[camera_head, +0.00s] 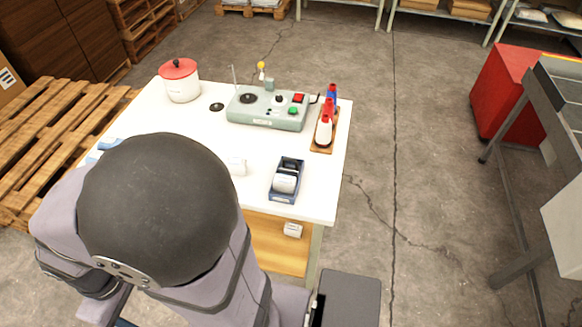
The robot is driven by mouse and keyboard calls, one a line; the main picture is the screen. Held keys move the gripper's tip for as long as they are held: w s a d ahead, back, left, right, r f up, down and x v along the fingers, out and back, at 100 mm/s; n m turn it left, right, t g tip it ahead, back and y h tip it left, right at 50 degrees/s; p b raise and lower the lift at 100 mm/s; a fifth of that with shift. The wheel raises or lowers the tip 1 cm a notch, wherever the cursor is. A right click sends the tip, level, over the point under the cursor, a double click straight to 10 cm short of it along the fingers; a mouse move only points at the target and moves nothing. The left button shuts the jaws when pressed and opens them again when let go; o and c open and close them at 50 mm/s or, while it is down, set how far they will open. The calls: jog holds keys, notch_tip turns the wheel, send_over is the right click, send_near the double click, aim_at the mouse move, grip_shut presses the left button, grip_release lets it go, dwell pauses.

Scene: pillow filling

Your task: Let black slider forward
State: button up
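A grey-green control box (266,121) stands at the back of the white table (200,140). Its top carries a round black disc (248,98), a small knob with a pale surround (279,99), a red button (298,98) and a green button (293,111). A thin upright rod and a yellow-topped post rise behind it. I cannot pick out a black slider for certain at this size. My own arm, with a large dark round joint, fills the lower left and covers the table's near left part. My gripper is not visible.
A white pot with a red lid (182,88) stands at the back left. Red, blue and white bottles stand on a wooden tray (317,149) at the right edge. A blue tape dispenser (286,192) sits at the front right. The table's middle is largely clear.

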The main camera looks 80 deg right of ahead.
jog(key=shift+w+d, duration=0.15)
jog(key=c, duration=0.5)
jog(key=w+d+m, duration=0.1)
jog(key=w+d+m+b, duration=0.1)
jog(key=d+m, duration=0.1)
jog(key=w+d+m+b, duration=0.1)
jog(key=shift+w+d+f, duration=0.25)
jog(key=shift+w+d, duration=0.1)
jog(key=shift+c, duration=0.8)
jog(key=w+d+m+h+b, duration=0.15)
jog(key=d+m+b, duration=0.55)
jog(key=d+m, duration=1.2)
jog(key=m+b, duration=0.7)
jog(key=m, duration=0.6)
send_near(292, 160)
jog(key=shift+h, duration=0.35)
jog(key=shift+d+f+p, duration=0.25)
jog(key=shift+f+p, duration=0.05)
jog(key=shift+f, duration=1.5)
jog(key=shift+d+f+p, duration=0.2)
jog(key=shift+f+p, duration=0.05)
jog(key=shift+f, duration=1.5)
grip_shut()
